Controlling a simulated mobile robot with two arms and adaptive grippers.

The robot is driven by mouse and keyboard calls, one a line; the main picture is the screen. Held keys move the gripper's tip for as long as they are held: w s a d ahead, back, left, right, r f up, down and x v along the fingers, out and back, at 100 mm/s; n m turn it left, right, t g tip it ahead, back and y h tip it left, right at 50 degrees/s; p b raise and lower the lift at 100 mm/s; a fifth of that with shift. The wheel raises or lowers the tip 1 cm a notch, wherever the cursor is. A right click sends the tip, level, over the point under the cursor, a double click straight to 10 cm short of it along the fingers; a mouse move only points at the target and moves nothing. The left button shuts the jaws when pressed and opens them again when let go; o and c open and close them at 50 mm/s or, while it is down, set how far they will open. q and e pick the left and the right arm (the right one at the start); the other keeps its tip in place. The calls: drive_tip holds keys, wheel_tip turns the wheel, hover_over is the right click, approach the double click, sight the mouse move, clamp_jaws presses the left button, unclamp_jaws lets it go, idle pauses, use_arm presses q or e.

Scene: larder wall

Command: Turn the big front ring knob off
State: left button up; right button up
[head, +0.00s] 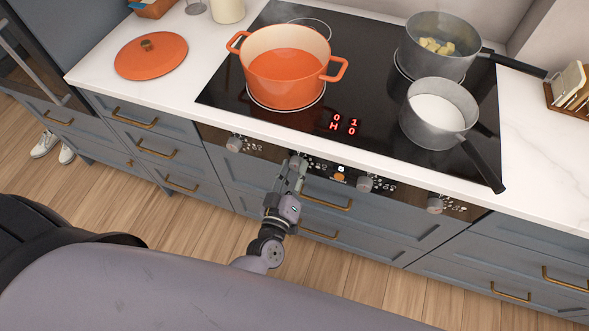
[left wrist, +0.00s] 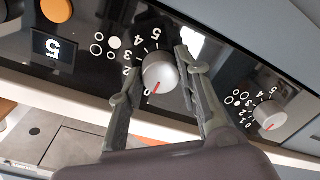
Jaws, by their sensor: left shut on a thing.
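The orange pot (head: 287,85) stands on the big front ring (head: 262,107) at the hob's front left. The red hob display (head: 345,124) reads 0 and 1 above H and 0. My left gripper (head: 293,165) is shut on the second knob from the left on the front panel. In the left wrist view this grey knob (left wrist: 160,72) sits between the two fingers (left wrist: 152,78). Its red mark points at or close to the 0. The knob is partly covered by the gripper in the head view. My right gripper is not in view.
Other knobs are on the panel: one to the left (head: 233,144) and two to the right (head: 365,184), (head: 436,204). Two grey saucepans (head: 438,112) stand at the hob's right; the front one's black handle (head: 484,163) reaches over the front edge.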

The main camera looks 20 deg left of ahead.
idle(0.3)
use_arm(q)
drive_tip(key=o, duration=1.1)
drive_tip(key=shift+o, duration=0.2)
drive_tip(key=shift+s, duration=0.1)
drive_tip(key=s, duration=1.2)
drive_tip(key=shift+r, duration=0.15)
drive_tip(key=shift+w, duration=0.1)
